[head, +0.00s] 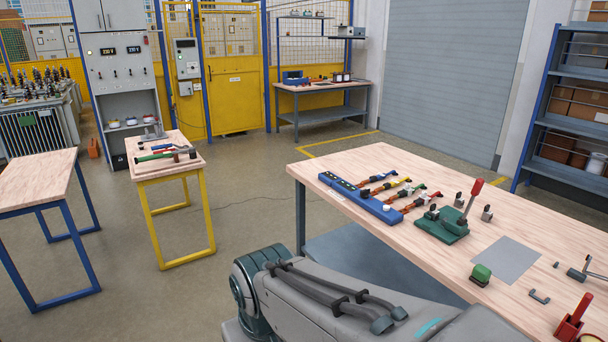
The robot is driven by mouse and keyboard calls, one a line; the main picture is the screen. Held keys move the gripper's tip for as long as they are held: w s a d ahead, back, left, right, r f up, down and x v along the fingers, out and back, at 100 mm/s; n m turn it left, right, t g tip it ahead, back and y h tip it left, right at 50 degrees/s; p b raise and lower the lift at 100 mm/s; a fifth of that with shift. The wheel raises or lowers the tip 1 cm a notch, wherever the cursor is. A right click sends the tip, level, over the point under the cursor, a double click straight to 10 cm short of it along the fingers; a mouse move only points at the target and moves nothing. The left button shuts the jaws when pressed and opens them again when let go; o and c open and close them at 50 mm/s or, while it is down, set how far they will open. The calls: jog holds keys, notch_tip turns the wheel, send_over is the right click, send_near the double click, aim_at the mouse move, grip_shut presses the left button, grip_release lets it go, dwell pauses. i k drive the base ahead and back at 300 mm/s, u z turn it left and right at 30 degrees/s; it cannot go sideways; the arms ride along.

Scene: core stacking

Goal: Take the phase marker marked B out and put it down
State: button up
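A long blue block (348,193) lies on the wooden workbench (455,180). Several short orange-brown pieces with dark ends run from it to the right, with a blue-marked one (378,177), a yellow-marked one (399,180) and a green-marked one (407,191) among them. A small white round piece sits at the near end of the block. Any letters are too small to read, so I cannot tell which thing is the phase marker marked B. My gripper is not in view; only my arm's grey links show at the bottom.
A green hand press (442,224) with a red-handled lever, a grey mat (506,260), a green-topped block (481,274) and a red tool (574,318) stand on the workbench. A yellow-legged table (155,172) with tools stands left.

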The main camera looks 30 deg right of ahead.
aim_at(408, 185)
jog(key=z, duration=0.15)
jog(key=i, duration=1.6)
jog(key=z, duration=1.15)
jog(key=i, duration=0.85)
jog(key=z, duration=1.3)
jog(key=i, duration=0.5)
jog(key=z, duration=0.35)
